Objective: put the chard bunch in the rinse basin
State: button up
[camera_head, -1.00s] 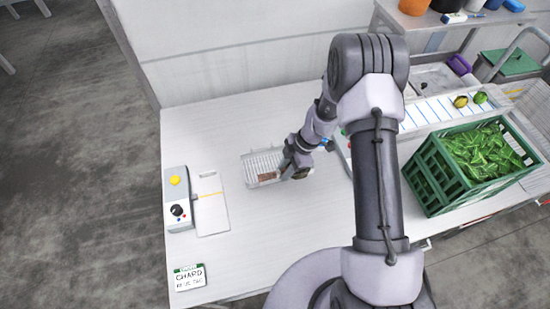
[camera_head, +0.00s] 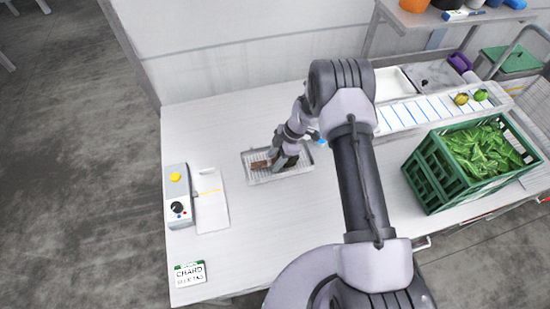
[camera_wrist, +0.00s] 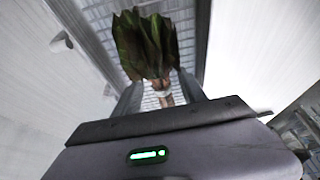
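The chard bunch shows in the wrist view as dark green leaves (camera_wrist: 145,45) above banded, brownish stems (camera_wrist: 165,92) between my fingers. In the head view its brown stems (camera_head: 261,165) lie over the shallow wire-mesh tray (camera_head: 307,158) on the table; my gripper hides its leaves there. My gripper (camera_head: 282,158) points down at the tray and appears shut on the bunch. The leaves hide the fingertips, and I cannot tell whether the bunch touches the mesh. A grey basin (camera_head: 436,74) is set at the back right.
A green crate of leaves (camera_head: 430,172) stands on the right. A striped rack (camera_head: 425,112) with two small fruits lies behind it. A control box (camera_head: 176,200), a white board (camera_head: 210,212) and a chard sign (camera_head: 190,273) are at the left. The table's front middle is clear.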

jog(key=d+r+m+t, duration=0.1)
jog(key=d+r+m, duration=0.2)
jog(key=r, duration=1)
jog(key=d+r+m, duration=0.2)
jog(key=r, duration=1.1)
jog(key=s+r+m+t+h, duration=0.2)
jog(key=s+r+m, duration=0.5)
jog(key=s+r, duration=0.45)
jog(key=s+d+r+m+t, duration=0.1)
jog(key=s+r+m, duration=0.2)
jog(key=s+m, duration=0.3)
jog(key=s+r+m+t, duration=0.2)
jog(key=s+m, duration=0.4)
jog(key=s, duration=0.3)
jog(key=shift+s+d+r+m+t+h, duration=0.3)
jog(key=shift+s+d+r, duration=0.1)
jog(key=shift+r, duration=0.3)
